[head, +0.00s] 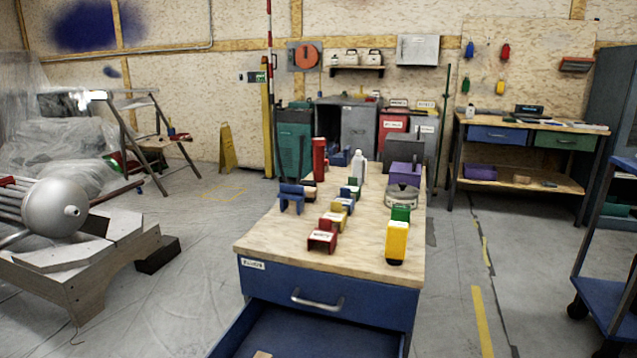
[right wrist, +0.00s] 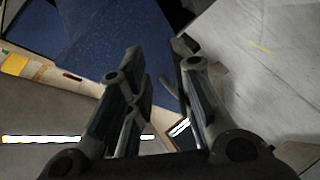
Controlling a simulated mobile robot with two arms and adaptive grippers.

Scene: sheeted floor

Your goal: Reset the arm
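My right gripper (right wrist: 158,62) shows only in the right wrist view. Its two fingers stand apart with a clear gap and nothing held between them. Behind the fingers are a speckled blue surface (right wrist: 120,32) at upper left and pale floor (right wrist: 262,75) at right. Neither of my arms shows in the head view, so my left gripper is out of sight.
A wood-topped blue workbench (head: 285,238) stands ahead, with red, blue, yellow and green items on top. Its lower drawer (head: 300,335) is open at the front. A blue cart (head: 605,295) stands right; a silver rounded tank (head: 55,205) lies left. Floor (head: 205,275) between is clear.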

